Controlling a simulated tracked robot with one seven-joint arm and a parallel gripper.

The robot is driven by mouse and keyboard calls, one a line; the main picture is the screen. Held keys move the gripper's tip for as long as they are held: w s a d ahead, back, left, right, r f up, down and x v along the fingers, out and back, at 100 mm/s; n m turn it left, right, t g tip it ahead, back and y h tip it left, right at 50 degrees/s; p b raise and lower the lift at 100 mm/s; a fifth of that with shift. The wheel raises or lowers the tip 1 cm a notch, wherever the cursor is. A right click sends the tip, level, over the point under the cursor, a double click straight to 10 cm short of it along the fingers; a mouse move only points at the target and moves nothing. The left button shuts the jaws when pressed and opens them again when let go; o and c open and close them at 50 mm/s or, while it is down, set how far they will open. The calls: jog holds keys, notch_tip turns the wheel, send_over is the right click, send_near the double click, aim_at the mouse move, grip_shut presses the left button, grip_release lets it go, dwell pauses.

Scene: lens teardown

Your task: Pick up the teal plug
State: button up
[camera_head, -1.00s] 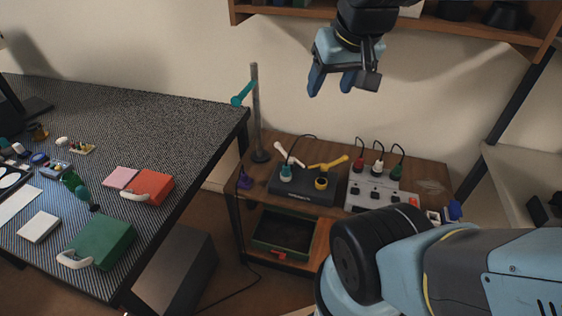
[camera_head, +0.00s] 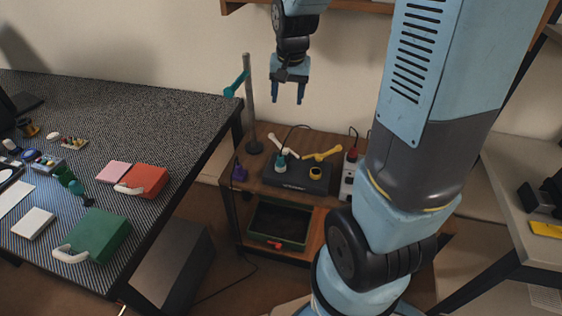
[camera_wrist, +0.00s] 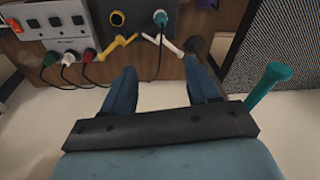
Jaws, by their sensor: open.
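The teal plug (camera_head: 281,164) sits on the left part of a black box (camera_head: 298,186) on the small wooden table, with a dark cable rising from its top. In the wrist view the teal plug (camera_wrist: 160,18) shows near the top edge, its cable hanging toward the space between my fingers. My gripper (camera_head: 288,99) is open and empty, pointing down above the table and higher than the plug. In the wrist view my gripper (camera_wrist: 160,66) has its fingers spread apart, with the plug beyond the tips.
A metal post (camera_head: 249,110) with a teal arm (camera_head: 236,85) stands left of my gripper. White (camera_head: 283,146) and yellow (camera_head: 322,155) levers stand behind the box. A grey socket panel (camera_wrist: 58,22) with red, white and green plugs is beside it. A purple piece (camera_head: 238,173) is at left.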

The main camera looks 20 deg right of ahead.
jog(key=m+g, duration=0.2)
send_over(281, 156)
notch_tip(281, 156, down, 14)
notch_tip(281, 156, down, 8)
jog(key=shift+f, duration=0.15)
jog(key=shift+a+f, duration=0.1)
jog(key=shift+f, duration=2.75)
jog(key=shift+c, duration=0.3)
grip_shut()
